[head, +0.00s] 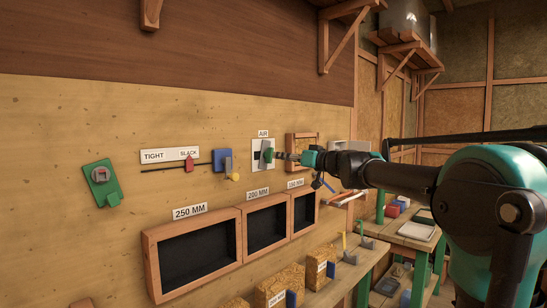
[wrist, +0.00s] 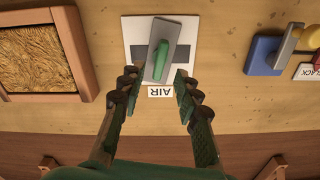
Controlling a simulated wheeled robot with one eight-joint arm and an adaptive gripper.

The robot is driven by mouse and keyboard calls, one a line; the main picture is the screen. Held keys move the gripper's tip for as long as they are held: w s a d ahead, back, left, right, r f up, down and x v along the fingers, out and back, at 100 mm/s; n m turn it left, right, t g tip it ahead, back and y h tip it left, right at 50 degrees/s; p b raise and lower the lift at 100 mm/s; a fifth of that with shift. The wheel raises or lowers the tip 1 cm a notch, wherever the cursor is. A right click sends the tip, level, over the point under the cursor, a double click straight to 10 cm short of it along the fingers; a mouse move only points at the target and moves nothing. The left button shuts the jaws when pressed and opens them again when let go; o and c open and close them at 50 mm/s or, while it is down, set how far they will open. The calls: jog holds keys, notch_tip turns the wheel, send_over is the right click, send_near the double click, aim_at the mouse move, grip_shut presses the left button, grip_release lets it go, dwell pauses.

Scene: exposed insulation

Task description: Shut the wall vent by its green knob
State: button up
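The wall vent (head: 257,162) is a white plate under an AIR label on the tan wall. In the wrist view, which shows the wall upside down, the vent plate (wrist: 190,29) has dark areas showing on both sides of a tilted grey flap (wrist: 165,30). The green knob (wrist: 161,62) stands out from the flap; the head view shows it too (head: 269,155). My gripper (wrist: 153,85) is open, its fingertips apart with the knob in line with the gap between them. In the head view my gripper (head: 283,156) is close to the knob; contact cannot be told.
A wood-framed insulation opening (wrist: 38,52) is beside the vent. A blue block with a yellow knob (head: 223,161) and a TIGHT/SLACK slider (head: 190,163) are on the other side. Framed dark boxes (head: 197,255) are below. A workbench (head: 400,233) stands at right.

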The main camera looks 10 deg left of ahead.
aim_at(268, 155)
jog(key=shift+x, duration=2.65)
jog(key=shift+c, duration=0.4)
grip_shut()
